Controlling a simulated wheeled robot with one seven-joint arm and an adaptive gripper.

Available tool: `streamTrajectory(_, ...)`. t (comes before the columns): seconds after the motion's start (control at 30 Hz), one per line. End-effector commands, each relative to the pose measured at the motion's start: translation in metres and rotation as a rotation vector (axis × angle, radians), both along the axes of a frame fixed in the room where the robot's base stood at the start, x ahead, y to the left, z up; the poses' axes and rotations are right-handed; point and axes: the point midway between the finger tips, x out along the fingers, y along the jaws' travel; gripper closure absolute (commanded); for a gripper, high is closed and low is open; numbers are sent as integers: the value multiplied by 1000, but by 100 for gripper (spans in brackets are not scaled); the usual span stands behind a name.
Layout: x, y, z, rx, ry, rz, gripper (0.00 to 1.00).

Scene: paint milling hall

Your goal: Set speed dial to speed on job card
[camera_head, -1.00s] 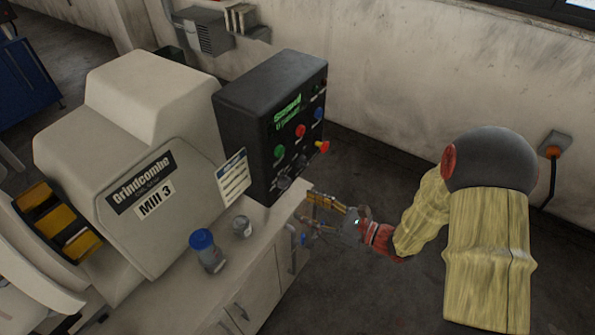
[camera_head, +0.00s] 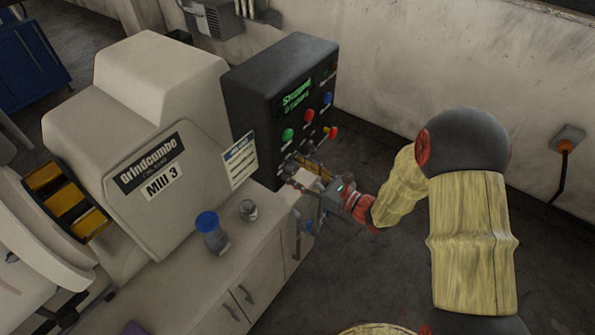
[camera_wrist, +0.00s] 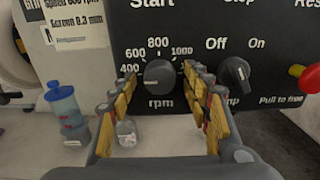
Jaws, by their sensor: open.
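The speed dial (camera_wrist: 159,75) is a dark round knob marked rpm on the black control panel (camera_head: 262,100). Its scale shows 400, 600, 800 and 1000. A light mark on the knob seems to point left, toward the low end. My gripper (camera_head: 300,170) is in front of the lower panel; in the wrist view its open fingers (camera_wrist: 160,92) stand either side of the dial, with no clear contact. The job card (camera_head: 240,160) is white and fixed left of the panel. In the wrist view the card (camera_wrist: 65,15) is partly cut off; its speed line seems to read 600 rpm.
An Off/On knob (camera_wrist: 237,72) sits right of the dial, near a red pull-to-free button (camera_wrist: 308,78). A blue-lidded jar (camera_head: 211,232) and a small glass jar (camera_head: 248,210) stand on the bench. The Mill 3 machine (camera_head: 150,165) is left of the panel. Floor to the right is clear.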

Motion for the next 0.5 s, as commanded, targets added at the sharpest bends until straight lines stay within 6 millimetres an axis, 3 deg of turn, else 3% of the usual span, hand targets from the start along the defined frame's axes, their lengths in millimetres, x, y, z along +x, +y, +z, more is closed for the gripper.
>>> streamTrajectory(0.13,0,0,0,0,0,0,51)
streamTrajectory(0.5,0,0,0,0,0,0,72)
